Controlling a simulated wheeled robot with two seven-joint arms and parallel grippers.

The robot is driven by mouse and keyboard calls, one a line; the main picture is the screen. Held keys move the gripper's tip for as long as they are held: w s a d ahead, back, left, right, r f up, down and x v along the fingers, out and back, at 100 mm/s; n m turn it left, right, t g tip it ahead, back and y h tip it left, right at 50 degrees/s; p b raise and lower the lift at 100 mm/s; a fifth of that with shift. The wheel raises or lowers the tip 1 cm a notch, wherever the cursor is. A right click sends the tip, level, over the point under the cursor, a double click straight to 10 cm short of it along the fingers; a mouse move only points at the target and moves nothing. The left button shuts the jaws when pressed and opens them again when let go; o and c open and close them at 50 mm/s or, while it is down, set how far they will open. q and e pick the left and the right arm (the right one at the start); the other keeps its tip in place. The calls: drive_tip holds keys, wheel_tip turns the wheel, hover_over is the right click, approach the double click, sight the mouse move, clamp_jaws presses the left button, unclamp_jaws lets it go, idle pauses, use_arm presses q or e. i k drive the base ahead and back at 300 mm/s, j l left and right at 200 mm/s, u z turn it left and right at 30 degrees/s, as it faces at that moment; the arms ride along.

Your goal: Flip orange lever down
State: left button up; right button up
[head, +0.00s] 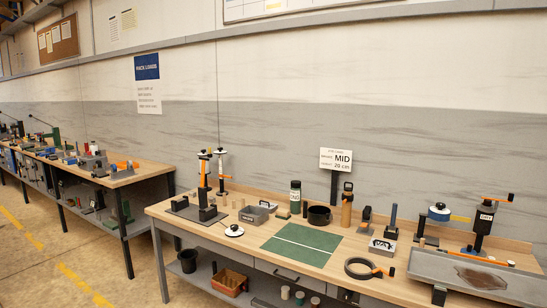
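A grey tray (430,265) with a brown stained patch (482,278) sits at the right end of the near bench. Behind it stands a dark upright device (480,228) with an orange lever (492,201) at its top. The lever sticks out sideways, roughly level, to the right and ends in a dark knob. A small orange piece (498,262) lies by the tray's far edge. Other orange parts show on the bench, including a handle (383,271) beside a dark ring. I cannot tell which one the task means. Neither of my grippers is in view.
A second cluttered bench (140,174) stands further left. The floor (75,262) at the left front is clear.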

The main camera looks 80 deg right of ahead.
sight(203, 160)
drive_tip(key=z, duration=2.2)
drive_tip(key=u, duration=0.85)
drive_tip(key=i, duration=5.9)
drive_tip(key=z, duration=3)
